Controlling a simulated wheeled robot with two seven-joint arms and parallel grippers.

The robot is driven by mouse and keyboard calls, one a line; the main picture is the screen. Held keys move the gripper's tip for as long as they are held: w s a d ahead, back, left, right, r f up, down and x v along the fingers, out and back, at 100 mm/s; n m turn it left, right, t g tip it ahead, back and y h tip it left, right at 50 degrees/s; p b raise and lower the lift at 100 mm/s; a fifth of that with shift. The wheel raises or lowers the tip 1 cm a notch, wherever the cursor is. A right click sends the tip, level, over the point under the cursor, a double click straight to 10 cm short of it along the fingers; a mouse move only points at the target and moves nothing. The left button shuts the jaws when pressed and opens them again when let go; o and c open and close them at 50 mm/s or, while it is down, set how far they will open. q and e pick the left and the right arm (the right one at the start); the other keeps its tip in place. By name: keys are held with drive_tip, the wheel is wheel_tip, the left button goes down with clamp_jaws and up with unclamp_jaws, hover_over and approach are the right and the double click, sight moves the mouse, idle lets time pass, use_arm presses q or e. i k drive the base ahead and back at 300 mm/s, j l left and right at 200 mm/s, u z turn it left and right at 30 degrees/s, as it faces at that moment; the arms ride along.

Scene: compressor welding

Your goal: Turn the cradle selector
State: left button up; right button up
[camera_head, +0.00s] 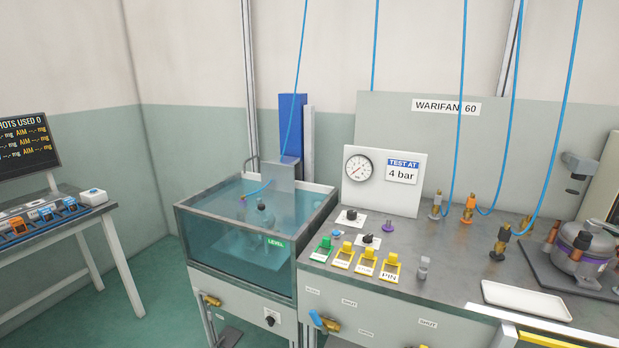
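Several black knobs on white plates are in the head view, and their labels are too small to read, so I cannot tell which is the cradle selector. One knob (351,214) is on the bench top below the gauge. A second knob (368,239) is just in front of it. A third knob (270,320) is on the front panel under the water tank (187,222). A grey bracket (279,176) stands at the tank's back by a blue column (291,125). Neither gripper is in view.
Yellow and green tabs (366,262) line the bench front. A pressure gauge (359,168) stands behind. Brass fittings (467,208) with blue hoses, a white tray (524,300) and a compressor (583,250) are at right. A side table (125,262) with a screen is at left.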

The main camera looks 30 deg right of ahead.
sight(366, 239)
drive_tip(key=z, duration=1.4)
